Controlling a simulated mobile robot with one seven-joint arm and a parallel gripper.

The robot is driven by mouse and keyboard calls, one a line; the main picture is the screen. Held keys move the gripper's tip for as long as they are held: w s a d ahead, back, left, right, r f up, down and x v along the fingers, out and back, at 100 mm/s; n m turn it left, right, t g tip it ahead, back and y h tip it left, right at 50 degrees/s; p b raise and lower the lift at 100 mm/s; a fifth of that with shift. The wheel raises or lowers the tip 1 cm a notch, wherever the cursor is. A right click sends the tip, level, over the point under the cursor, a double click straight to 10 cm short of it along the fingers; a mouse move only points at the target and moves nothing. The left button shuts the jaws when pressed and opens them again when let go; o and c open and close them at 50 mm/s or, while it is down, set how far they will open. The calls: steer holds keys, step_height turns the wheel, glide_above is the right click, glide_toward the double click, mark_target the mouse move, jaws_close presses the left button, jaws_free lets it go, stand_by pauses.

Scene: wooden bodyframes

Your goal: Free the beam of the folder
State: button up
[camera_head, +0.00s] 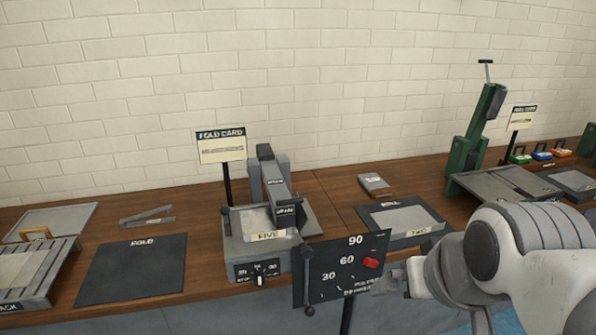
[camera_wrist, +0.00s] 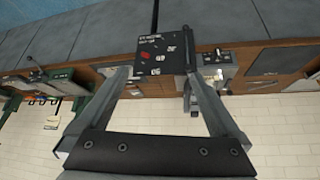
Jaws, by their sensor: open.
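The grey folder (camera_head: 243,225) stands on the bench at picture centre, with a "FOLD CARD" sign behind it. Its beam (camera_head: 274,185) is a dark grey bar that slopes towards the front, over a pale sheet labelled "FIVE" (camera_head: 266,237). I cannot tell whether the beam touches the sheet. A knob (camera_head: 260,276) with small marks is on the folder's front. A black panel (camera_head: 335,272) reading 30, 60 and 90, with a red marker, stands at its front right; it also shows in the wrist view (camera_wrist: 163,56). My gripper (camera_wrist: 159,78) is open and empty, its fingers pointing towards the panel.
A black "FOLD" mat (camera_head: 130,268) and a slatted rack (camera_head: 40,270) lie left. A black-framed tray (camera_head: 402,219) and a small box (camera_head: 374,185) lie right. A green press (camera_head: 480,130) stands further right. An upright rod (camera_head: 309,265) is at the panel's left edge.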

steer(key=w+a+f+n+t+y+b, duration=0.1)
steer(key=w+a+f+t+b, duration=0.25)
steer(key=w, duration=0.35)
steer(key=w+a+f+n+t+y+b, duration=0.1)
steer(key=w+a+f+t+b, duration=0.15)
steer(key=w+f+b, duration=0.35)
steer(key=n+t+y+b, duration=0.1)
steer(key=t+y+b, duration=0.2)
steer(key=t+b, duration=0.3)
glide_toward(289, 200)
steer(key=shift+g, duration=0.7)
steer(key=b+x, duration=0.1)
steer(key=x, duration=0.5)
steer(key=b+x, duration=0.1)
steer(key=x, duration=0.6)
steer(key=shift+w+d+r+b, duration=0.15)
steer(key=shift+r+b, duration=0.1)
steer(key=shift+b, duration=0.15)
steer(key=shift+c, duration=0.3)
jaws_close()
